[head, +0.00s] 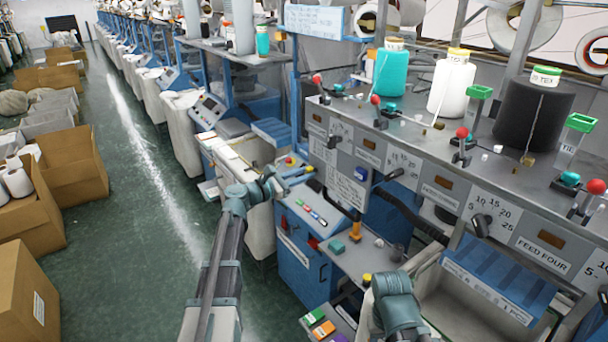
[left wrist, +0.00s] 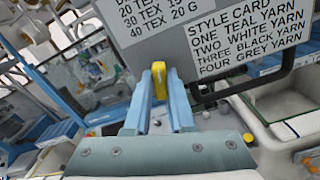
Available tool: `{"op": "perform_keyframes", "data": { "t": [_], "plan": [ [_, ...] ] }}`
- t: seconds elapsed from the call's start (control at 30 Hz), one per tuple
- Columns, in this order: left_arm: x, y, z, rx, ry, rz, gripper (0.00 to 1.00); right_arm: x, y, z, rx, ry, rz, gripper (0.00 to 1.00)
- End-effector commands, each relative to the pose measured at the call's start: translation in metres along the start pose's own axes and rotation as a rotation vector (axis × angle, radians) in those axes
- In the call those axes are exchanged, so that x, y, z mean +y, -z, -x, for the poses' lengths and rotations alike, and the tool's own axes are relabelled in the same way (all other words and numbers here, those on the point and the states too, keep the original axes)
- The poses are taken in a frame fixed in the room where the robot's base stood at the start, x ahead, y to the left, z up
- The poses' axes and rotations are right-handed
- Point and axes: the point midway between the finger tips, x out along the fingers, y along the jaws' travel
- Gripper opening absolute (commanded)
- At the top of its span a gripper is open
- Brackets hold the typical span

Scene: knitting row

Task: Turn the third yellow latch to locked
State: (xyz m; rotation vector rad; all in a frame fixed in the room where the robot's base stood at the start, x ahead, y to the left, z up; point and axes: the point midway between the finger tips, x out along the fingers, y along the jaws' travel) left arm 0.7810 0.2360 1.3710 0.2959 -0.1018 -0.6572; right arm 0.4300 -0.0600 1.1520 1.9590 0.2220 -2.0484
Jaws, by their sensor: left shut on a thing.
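A yellow latch (left wrist: 159,80) stands upright between the two blue fingers of my left gripper (left wrist: 157,108) in the left wrist view, just below a grey panel with printed cards. The fingers are shut on it. In the head view my left gripper (head: 305,175) is at the left end of the grey feed panel (head: 340,183), and the latch cannot be made out there. I cannot tell which latch in the row this is, or its setting. My right arm shows at the lower right of the head view, but its gripper is not visible.
Teal (head: 391,74), white (head: 452,85) and black (head: 533,115) yarn cones stand on the machine top, with red-knobbed levers before them. A dark rail (left wrist: 255,90) runs beside the latch in the left wrist view. Cardboard boxes (head: 75,180) line the aisle's left; the green floor is clear.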

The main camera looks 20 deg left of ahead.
Motion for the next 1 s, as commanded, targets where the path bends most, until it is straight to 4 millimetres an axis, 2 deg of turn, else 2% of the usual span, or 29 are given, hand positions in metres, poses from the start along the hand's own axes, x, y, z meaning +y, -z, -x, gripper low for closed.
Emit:
{"op": "perform_keyframes", "data": {
  "t": [1.0],
  "plan": [
    [-0.0045, 0.0024, 0.0002, 0.001, 0.002, -0.953, 0.00, -0.0003, 0.0002, -0.0033, 0.000, 0.000, 0.000, 0.50]
  ]
}}
